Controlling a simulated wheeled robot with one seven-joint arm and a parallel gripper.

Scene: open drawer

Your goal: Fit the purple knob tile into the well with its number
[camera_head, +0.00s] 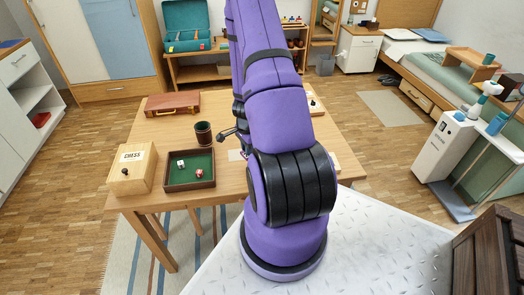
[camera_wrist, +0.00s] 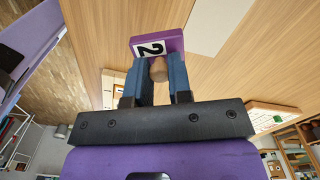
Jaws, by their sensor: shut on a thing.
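The purple knob tile (camera_wrist: 172,42) shows in the wrist view, with a white label bearing a black 2 and a round wooden knob (camera_wrist: 158,70). My gripper (camera_wrist: 158,80) has its two blue fingers on either side of the knob and is shut on it. The tile is at the far end of the fingers, over the wooden table; I cannot tell how high. No numbered well can be made out in either view.
On the table (camera_head: 150,209) stand a wooden CHESS box (camera_head: 133,176), a green-lined dice tray (camera_head: 190,184), a dark cup (camera_head: 203,133) and a brown case (camera_head: 172,104). A light board (camera_head: 314,101) partly shows behind my arm. A pale flat sheet (camera_wrist: 218,22) lies near the tile.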

